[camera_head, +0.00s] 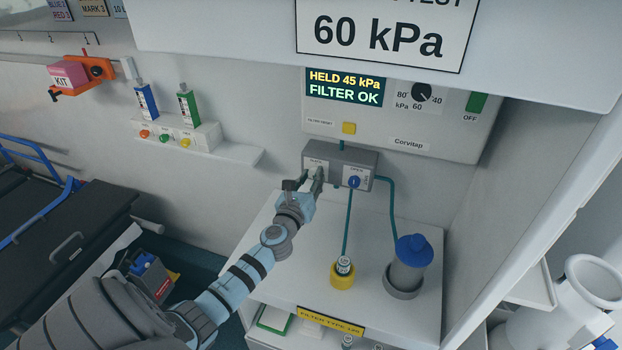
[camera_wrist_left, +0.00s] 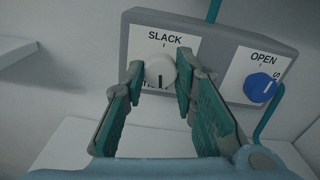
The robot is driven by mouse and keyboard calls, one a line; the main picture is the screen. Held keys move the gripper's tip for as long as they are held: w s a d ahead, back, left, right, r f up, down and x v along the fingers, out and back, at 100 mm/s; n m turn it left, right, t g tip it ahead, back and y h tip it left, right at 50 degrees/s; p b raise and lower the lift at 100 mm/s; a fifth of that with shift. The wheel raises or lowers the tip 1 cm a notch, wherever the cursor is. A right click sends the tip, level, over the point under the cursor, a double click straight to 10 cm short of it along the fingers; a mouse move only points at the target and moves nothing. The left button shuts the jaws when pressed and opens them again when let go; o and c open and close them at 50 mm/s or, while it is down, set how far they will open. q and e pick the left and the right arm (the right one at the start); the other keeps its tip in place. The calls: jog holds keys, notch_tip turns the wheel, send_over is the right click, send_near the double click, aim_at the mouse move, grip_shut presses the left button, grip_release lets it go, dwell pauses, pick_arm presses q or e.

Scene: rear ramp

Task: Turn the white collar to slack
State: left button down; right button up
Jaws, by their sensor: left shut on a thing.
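The white collar (camera_wrist_left: 160,72) is a round knob on the left half of a grey box, on a white plate marked SLACK above it. A dark line on the collar points down, away from SLACK; the word below is mostly hidden. My left gripper (camera_wrist_left: 157,80) is shut on the collar, one finger at each side. In the head view, my left gripper (camera_head: 305,183) reaches the left half of the grey box (camera_head: 340,150), and the collar is hidden there. My right gripper is not in view.
A blue knob (camera_wrist_left: 259,87) marked OPEN sits close to the right on the box. Teal tubes run down to a yellow-based fitting (camera_head: 343,275) and a blue-capped canister (camera_head: 410,260). The display (camera_head: 344,88) reads HELD 45 kPa, FILTER OK. The left part of the shelf is clear.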

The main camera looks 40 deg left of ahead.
pick_arm(q)
jog(key=shift+n+b, duration=5.4)
jog(key=shift+n, duration=10.9)
